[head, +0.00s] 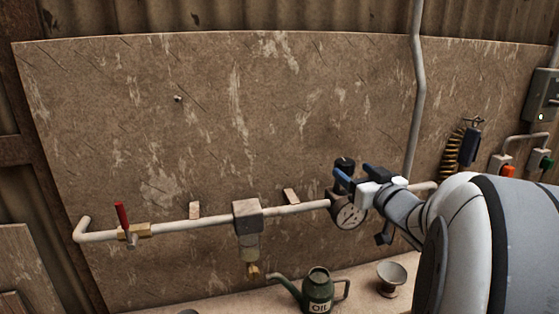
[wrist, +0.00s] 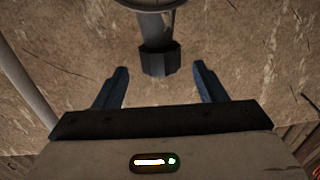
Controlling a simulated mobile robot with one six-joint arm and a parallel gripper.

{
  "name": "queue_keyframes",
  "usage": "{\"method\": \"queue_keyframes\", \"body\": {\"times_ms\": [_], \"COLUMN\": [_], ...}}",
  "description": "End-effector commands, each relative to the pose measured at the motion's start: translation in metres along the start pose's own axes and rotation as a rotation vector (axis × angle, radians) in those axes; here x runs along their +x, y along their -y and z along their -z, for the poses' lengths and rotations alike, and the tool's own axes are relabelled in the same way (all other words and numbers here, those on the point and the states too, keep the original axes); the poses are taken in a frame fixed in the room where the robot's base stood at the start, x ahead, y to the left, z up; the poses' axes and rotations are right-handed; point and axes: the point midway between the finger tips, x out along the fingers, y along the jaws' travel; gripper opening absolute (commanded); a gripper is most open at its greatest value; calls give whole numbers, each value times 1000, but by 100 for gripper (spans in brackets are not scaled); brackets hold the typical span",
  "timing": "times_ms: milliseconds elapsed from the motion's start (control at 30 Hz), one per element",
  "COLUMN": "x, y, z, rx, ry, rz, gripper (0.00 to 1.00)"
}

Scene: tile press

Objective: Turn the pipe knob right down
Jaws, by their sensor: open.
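The pipe knob (head: 345,163) is a dark cap on top of the regulator, above its round pressure gauge (head: 350,216), on the pipe. In the wrist view the knob (wrist: 160,60) is a dark faceted piece below the gauge's edge. My gripper (head: 356,174) is at the knob from the right. Its blue fingers are open. In the wrist view the fingertips (wrist: 160,70) lie to either side of the knob, with a gap on both sides. Whether the tips reach the knob in depth is hard to tell.
The pipe (head: 190,223) runs along the wall board, with a red-handled valve (head: 123,220) and a filter (head: 247,218). Below, an oil can (head: 318,290) and a metal cup (head: 391,278) stand on the bench. A vertical conduit (head: 418,90) passes behind my arm.

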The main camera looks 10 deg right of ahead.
Motion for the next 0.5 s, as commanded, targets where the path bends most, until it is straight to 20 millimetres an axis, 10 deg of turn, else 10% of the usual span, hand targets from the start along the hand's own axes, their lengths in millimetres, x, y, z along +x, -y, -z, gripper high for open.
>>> {"method": "queue_keyframes", "body": {"times_ms": [500], "x": [66], "y": [1], "z": [1], "rx": [-1], "ry": [1], "rz": [0], "gripper": [65]}}
